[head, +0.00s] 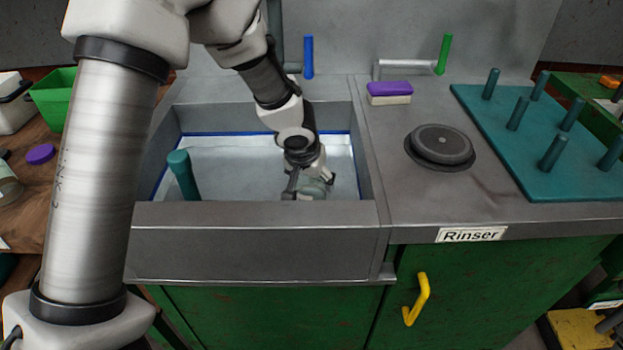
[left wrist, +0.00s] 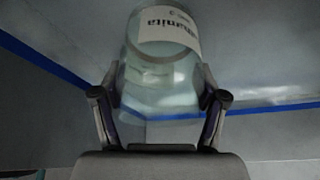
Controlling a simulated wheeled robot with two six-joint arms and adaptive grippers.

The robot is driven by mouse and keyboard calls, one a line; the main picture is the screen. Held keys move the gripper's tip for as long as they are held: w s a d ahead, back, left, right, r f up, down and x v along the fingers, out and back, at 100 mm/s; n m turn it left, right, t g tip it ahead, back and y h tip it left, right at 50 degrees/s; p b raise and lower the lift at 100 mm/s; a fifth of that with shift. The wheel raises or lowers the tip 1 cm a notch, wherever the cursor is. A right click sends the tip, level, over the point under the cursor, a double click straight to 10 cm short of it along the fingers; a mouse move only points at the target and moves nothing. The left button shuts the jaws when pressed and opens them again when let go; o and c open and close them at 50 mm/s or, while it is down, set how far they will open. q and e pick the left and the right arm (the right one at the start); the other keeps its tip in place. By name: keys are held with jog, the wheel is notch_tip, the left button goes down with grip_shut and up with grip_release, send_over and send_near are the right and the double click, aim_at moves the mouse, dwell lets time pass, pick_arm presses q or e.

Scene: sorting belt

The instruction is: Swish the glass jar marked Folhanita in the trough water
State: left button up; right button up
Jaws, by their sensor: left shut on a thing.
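The glass jar (head: 316,187) is low inside the trough (head: 250,214), toward its front right. In the left wrist view the jar (left wrist: 160,75) is clear, pale greenish glass with a white label (left wrist: 168,28), upside down, on which "anita" reads. My left gripper (head: 308,181) reaches down into the trough and is shut on the jar; in the left wrist view its fingers (left wrist: 158,98) press on both sides of it. The trough water (head: 240,165) looks pale, with a blue line along the walls. I cannot tell how deep the jar sits in it. My right gripper is out of view.
A teal upright peg (head: 183,175) stands at the trough's front left. Blue (head: 308,57) and green (head: 444,54) handles rise behind. A purple-topped sponge (head: 389,92), a round black rinser (head: 440,147) and a teal peg board (head: 540,140) occupy the right counter.

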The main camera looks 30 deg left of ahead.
pick_arm(q)
jog(key=s+a+b, duration=0.1)
jog(key=a+b, duration=0.1)
jog(key=s+a+b, duration=0.1)
jog(key=a+b, duration=0.1)
jog(key=s+a+b, duration=0.2)
jog(key=shift+a+f, duration=0.15)
jog(key=shift+a, duration=0.1)
jog(key=shift+s+a, duration=0.15)
jog(key=shift+a, duration=0.1)
jog(key=shift+r, duration=0.2)
jog(key=shift+d, duration=0.1)
jog(key=w+d+p, duration=0.1)
jog(key=d, duration=0.1)
jog(key=w+d+p, duration=0.1)
jog(key=d, duration=0.1)
jog(key=w+d+p, duration=0.2)
jog(key=shift+d+r, duration=0.15)
jog(key=shift+r, duration=0.05)
jog(key=shift+w+d+f, duration=0.15)
jog(key=shift+d+f, duration=0.05)
jog(key=shift+d, duration=0.1)
jog(key=shift+a, duration=0.1)
